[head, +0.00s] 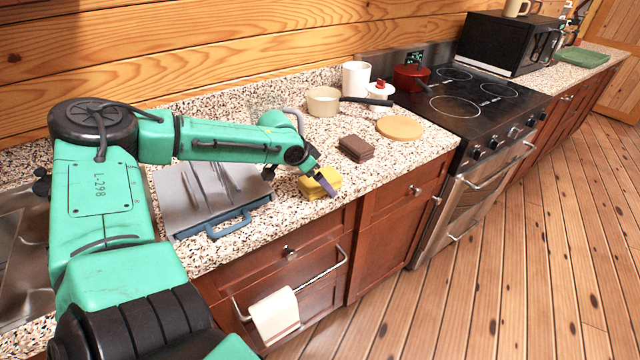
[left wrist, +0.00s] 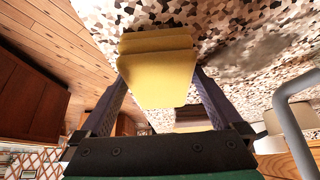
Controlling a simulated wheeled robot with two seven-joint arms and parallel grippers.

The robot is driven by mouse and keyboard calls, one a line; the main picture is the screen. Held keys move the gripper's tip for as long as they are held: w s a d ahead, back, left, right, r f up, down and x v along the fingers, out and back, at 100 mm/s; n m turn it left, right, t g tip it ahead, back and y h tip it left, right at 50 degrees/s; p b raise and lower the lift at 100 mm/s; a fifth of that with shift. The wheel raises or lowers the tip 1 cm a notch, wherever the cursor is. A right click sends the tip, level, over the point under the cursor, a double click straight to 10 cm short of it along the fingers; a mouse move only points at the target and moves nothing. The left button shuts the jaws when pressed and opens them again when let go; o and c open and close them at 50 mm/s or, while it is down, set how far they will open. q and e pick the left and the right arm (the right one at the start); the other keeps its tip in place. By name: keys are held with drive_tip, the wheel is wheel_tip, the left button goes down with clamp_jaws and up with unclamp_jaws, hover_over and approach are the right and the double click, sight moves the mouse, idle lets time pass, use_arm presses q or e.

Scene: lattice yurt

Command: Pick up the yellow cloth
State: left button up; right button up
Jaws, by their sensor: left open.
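The yellow cloth (head: 312,187) is a small folded stack on the speckled countertop, near its front edge. My left gripper (head: 325,183) is right at the cloth in the head view and hides part of it. In the left wrist view the cloth (left wrist: 158,75) lies between the two dark fingers of my left gripper (left wrist: 157,85), which stand apart on either side of it. I cannot tell whether the fingers touch it. My right gripper is not in view.
Brown folded stack (head: 356,148), round tan board (head: 400,128), cream pan (head: 323,101) and white mug (head: 356,78) stand behind and right of the cloth. A grey tray with a blue handle (head: 228,224) lies left. The stove (head: 470,105) is further right.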

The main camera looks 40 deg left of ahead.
use_arm(q)
drive_tip(key=c, duration=1.2)
drive_tip(key=shift+r+p, duration=0.5)
drive_tip(key=shift+r, duration=0.05)
wheel_tip(320, 180, up, 20)
drive_tip(key=shift+f, duration=0.25)
